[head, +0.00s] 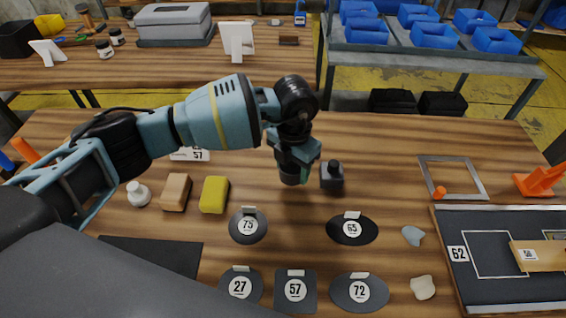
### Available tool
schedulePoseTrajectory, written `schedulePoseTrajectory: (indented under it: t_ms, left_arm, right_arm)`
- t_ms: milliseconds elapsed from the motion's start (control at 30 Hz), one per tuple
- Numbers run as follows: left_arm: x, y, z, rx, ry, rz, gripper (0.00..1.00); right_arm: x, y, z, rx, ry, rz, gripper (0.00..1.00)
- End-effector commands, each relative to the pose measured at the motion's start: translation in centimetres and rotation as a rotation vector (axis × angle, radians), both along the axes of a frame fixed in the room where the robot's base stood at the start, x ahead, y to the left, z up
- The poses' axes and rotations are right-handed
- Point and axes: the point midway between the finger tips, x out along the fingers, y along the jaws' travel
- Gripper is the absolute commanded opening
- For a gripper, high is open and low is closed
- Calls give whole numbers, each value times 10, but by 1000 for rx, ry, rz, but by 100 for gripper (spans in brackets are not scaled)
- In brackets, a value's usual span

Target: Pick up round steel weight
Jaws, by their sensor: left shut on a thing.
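My left gripper (294,160) reaches in from the left and points down over the middle of the wooden table. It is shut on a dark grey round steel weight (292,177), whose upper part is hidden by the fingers. Whether the weight touches the table I cannot tell. A dark squarish block with a round knob (332,176) stands just right of the held weight. My right gripper is not in view.
Round dark pads marked 75 (247,238) and 65 (352,240) lie in front. A yellow block (214,194), a tan block (175,192) and a white knobbed piece (138,193) are to the left. A metal frame (478,179) and a dark board (470,290) lie right.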

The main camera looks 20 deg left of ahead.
Motion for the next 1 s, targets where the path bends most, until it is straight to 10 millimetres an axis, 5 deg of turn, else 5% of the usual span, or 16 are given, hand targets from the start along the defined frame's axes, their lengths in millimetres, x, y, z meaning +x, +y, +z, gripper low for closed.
schedulePoseTrajectory:
  t_ms: [500,1000]
  left_arm:
    - [-32,-99,11,-4,-4,-6,0]
    - [-40,-122,15,-3,-5,-2,0]
  right_arm:
    - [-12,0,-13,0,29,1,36]
    - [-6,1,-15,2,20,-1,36]
